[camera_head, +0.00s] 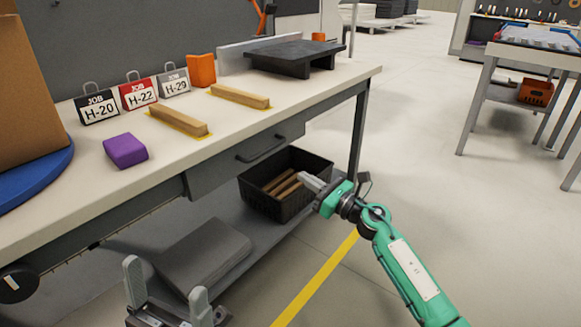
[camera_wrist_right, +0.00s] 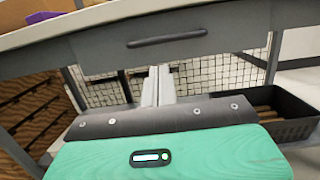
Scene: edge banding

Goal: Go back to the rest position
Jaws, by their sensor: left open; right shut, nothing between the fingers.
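My right gripper (camera_head: 314,184) reaches in from the lower right of the head view, over the near edge of the black crate under the workbench. In the right wrist view it (camera_wrist_right: 158,86) is shut with nothing between its fingers, facing the bench's drawer front. My left gripper (camera_head: 168,296) is at the bottom of the head view, its two grey fingers apart and empty, in front of the lower shelf.
The workbench (camera_head: 320,88) holds job tags, a purple block (camera_head: 125,150), wooden strips (camera_head: 240,96) and a black stand (camera_head: 295,56). The crate (camera_head: 262,203) with wooden pieces sits on the lower shelf. Floor at right is clear up to another table (camera_head: 487,70).

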